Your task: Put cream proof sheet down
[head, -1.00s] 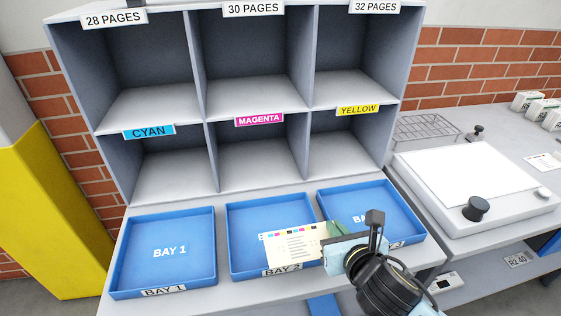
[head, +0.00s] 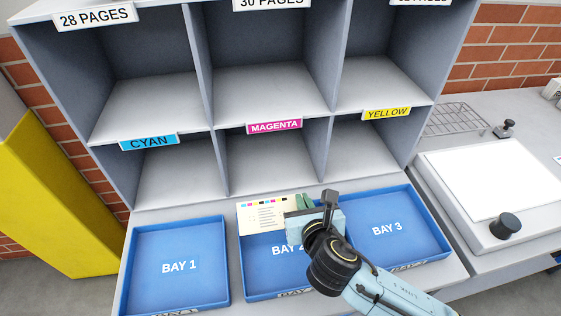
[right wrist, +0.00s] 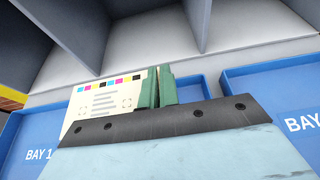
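The cream proof sheet (head: 262,215) has a row of colour patches along its top edge and lines of print. My right gripper (head: 306,201) is shut on its right side with green fingers. In the head view the sheet appears over the back left part of the blue BAY 2 tray (head: 262,282); whether it touches the tray I cannot tell. In the right wrist view the sheet (right wrist: 106,102) stands to the left of the green fingers (right wrist: 157,88), facing the camera. My left gripper is not in view.
The blue BAY 1 tray (head: 178,240) and BAY 3 tray (head: 415,228) flank the middle one, and both look empty. Behind them stands a grey rack (head: 206,85) with empty compartments and cyan, magenta and yellow labels. A white-topped device (head: 492,180) and a wire rack (head: 455,119) are at right.

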